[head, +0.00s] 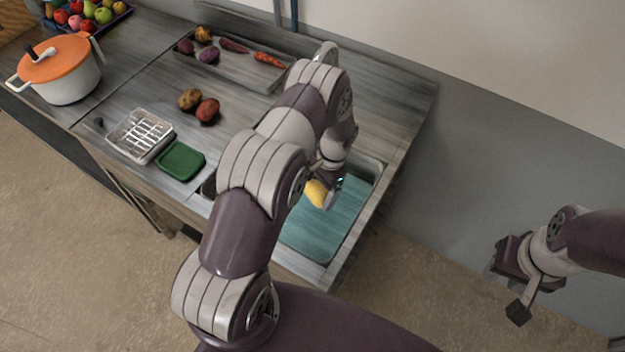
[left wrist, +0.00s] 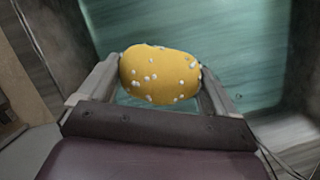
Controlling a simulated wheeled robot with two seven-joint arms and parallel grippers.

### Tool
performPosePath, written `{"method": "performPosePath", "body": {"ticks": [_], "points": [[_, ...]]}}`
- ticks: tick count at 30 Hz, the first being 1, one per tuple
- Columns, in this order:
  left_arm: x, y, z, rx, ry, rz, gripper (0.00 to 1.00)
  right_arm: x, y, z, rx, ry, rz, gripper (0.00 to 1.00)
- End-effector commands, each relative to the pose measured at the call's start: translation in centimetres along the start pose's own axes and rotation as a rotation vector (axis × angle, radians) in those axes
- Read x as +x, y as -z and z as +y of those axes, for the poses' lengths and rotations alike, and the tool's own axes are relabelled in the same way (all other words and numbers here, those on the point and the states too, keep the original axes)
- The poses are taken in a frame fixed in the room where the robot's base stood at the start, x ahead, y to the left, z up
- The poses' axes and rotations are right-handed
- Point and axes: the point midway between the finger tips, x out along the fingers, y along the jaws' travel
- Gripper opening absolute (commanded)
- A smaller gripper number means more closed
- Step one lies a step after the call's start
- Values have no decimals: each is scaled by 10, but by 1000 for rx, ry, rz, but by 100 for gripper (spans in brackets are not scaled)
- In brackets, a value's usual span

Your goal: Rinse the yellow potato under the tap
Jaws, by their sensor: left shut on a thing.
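The yellow potato (head: 316,193) is held over the sink basin (head: 325,232), which has a teal bottom. In the left wrist view the yellow potato (left wrist: 160,75) is dotted with several whitish spots and sits between both fingers. My left gripper (head: 327,190) is shut on it; its fingers also show in the left wrist view (left wrist: 160,85). The tap (head: 328,52) shows only in part behind my left arm; whether water runs cannot be told. My right gripper (head: 508,280) is off to the right, away from the counter, and its finger opening is unclear.
A metal tray (head: 225,72) with several vegetables lies at the back. Two potatoes (head: 198,105), a white rack (head: 140,137) and a green sponge-like item (head: 180,160) lie left of the sink. An orange-lidded pot (head: 65,75) and a fruit crate (head: 115,22) stand far left.

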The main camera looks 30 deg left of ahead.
Motion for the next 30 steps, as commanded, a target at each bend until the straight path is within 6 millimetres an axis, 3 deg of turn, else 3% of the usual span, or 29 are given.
{"method": "performPosePath", "body": {"ticks": [14, 30], "points": [[7, -26, 40, 2, 0, -1, 58, -23, 3, 0, 0, 0, 0, 38], [9, -27, 42, 1, 0, 0, 58, -22, 3, 0, 0, 0, 0, 38]]}}
